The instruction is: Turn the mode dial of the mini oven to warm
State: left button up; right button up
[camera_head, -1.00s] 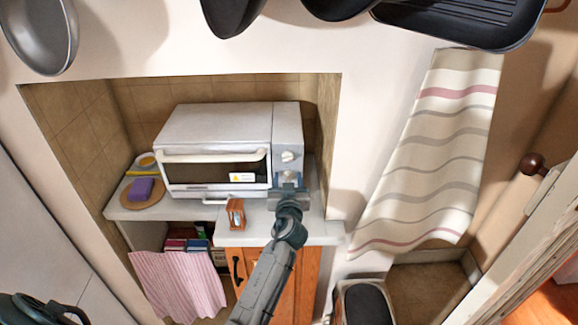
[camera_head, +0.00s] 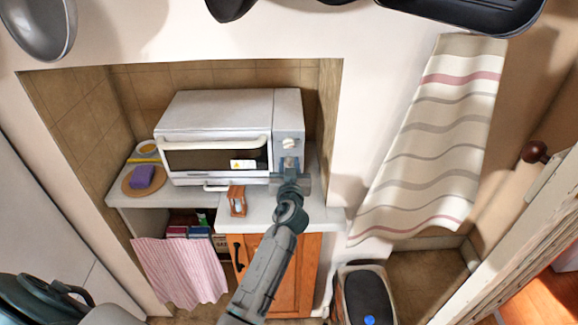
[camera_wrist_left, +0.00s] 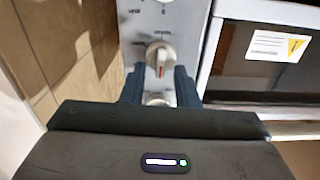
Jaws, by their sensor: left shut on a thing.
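The white mini oven (camera_head: 215,118) stands on the counter in the niche, its control panel at the right of its door. An upper dial (camera_head: 289,143) shows uncovered. Below it is a pale dial (camera_head: 290,162) at my left gripper (camera_head: 290,173). The left wrist view is upside down to the oven. There my left gripper (camera_wrist_left: 160,72) is shut on this dial (camera_wrist_left: 160,54), a finger on each side. I take it as the mode dial. It carries a red mark; the small words around it are unreadable. Another dial (camera_wrist_left: 157,99) shows nearer the wrist. My right gripper is out of view.
A wooden sand timer (camera_head: 237,202) stands on the counter left of my gripper. A purple sponge (camera_head: 142,176) lies on a round board further left. An orange cabinet door (camera_head: 290,280) is below. A striped cloth (camera_head: 440,140) hangs at right, above a bin (camera_head: 366,292).

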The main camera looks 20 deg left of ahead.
pick_arm(q)
jog(key=shift+d+f+m+b, duration=0.1)
jog(key=shift+m+b, duration=0.35)
jog(key=shift+m, duration=0.55)
jog(key=m, duration=0.2)
jog(key=shift+w+d+m+b, duration=0.1)
jog(key=shift+m+b, duration=0.2)
jog(key=shift+b, duration=0.05)
jog(key=m, duration=0.4)
jog(key=shift+w+d, duration=0.1)
jog(key=shift+d, duration=0.1)
jog(key=shift+f+m, duration=0.15)
jog(key=shift+m, duration=1.25)
jog(key=o, duration=1)
jog(key=shift+w+f, duration=0.1)
jog(key=shift+c, duration=0.2)
